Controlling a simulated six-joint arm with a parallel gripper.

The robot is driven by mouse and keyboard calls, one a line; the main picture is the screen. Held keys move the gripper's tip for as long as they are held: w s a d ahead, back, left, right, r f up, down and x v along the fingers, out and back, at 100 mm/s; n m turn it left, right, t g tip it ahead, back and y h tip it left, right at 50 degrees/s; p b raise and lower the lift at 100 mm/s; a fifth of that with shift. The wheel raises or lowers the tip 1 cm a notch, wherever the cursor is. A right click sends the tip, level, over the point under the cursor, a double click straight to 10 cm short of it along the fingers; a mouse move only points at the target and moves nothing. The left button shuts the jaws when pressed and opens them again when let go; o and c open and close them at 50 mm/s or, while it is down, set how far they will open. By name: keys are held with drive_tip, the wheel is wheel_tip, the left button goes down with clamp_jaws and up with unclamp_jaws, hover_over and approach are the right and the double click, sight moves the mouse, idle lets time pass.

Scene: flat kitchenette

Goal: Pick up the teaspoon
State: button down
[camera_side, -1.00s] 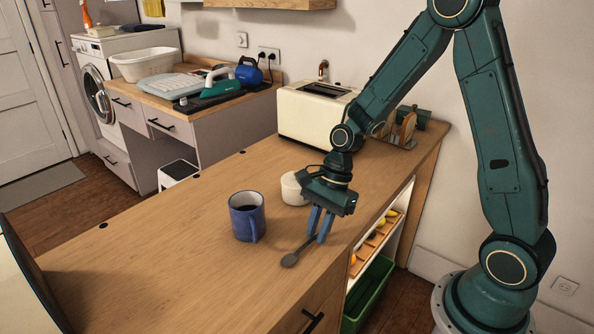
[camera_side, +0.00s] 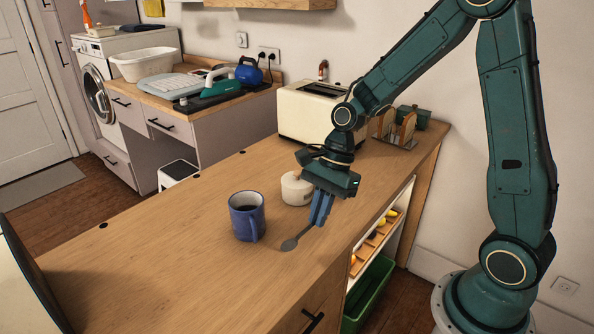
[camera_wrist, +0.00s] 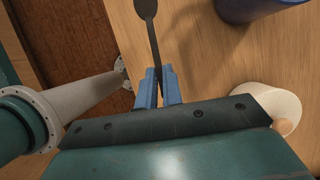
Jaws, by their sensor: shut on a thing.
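The dark grey teaspoon (camera_side: 291,243) is near the front edge of the wooden counter, its bowl pointing left and forward. My gripper (camera_side: 318,224) is shut on its handle, with the blue fingers pointing down. In the wrist view the teaspoon (camera_wrist: 146,10) runs up from between the fingertips (camera_wrist: 159,75), its bowl at the top edge. The handle's end is hidden by the fingers. I cannot tell for sure whether the spoon is clear of the counter.
A white lidded pot (camera_side: 296,189) stands just behind my gripper. A cream toaster (camera_side: 308,114) and a toast rack (camera_side: 397,131) are farther back. The counter's left part is clear.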

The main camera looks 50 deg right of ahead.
wheel_tip(320, 180, up, 16)
drive_tip(key=shift+f, duration=0.15)
idle(0.8)
drive_tip(key=shift+w+a+f+n+t+h, duration=0.5)
drive_tip(key=shift+w+a+f+n+h, duration=0.45)
drive_tip(key=shift+w+h, duration=1.15)
drive_tip(key=shift+w+a+f+n+t+h, duration=0.6)
drive_tip(key=shift+w+a+h, duration=0.6)
drive_tip(key=shift+w, duration=1.6)
wheel_tip(320, 180, up, 6)
drive_tip(key=w+a+n+t+h, duration=0.1)
drive_tip(key=w+n+t+h, duration=0.1)
drive_tip(key=n+t+h, duration=0.2)
drive_tip(key=shift+a+t, duration=0.4)
drive_tip(key=shift+t, duration=0.4)
drive_tip(key=shift+d+f, duration=0.1)
drive_tip(key=shift+f, duration=0.05)
